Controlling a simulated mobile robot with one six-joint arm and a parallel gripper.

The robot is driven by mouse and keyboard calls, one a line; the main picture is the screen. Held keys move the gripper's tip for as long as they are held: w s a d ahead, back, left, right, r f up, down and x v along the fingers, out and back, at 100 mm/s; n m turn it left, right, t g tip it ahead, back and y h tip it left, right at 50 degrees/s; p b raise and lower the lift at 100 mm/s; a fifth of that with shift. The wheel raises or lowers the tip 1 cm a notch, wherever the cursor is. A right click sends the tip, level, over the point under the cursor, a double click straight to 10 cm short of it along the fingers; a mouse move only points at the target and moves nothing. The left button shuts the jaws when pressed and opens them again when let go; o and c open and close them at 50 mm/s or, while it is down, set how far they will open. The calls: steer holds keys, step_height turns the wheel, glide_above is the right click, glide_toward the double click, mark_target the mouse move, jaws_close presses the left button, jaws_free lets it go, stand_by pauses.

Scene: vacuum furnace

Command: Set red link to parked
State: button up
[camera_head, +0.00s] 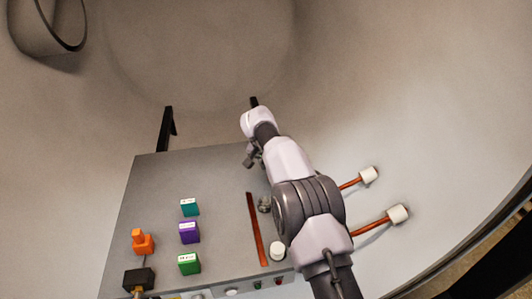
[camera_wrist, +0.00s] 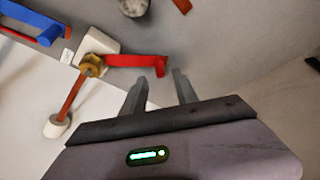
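The red link (camera_wrist: 138,61) shows in the wrist view as a bar reaching right from a brass pivot (camera_wrist: 92,65) on a white block (camera_wrist: 100,42).
A blue link (camera_wrist: 35,25) lies at the wrist view's upper left. Copper rods with white ends (camera_head: 368,175) (camera_head: 398,214) stick out right of my arm. The grey table (camera_head: 160,190) holds teal (camera_head: 189,207), purple (camera_head: 189,232), green (camera_head: 189,264) and orange (camera_head: 142,243) blocks.

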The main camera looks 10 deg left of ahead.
steer(key=p+v, duration=0.2)
steer(key=v, duration=1)
steer(key=shift+s+r, duration=0.15)
steer(key=shift+r, duration=0.15)
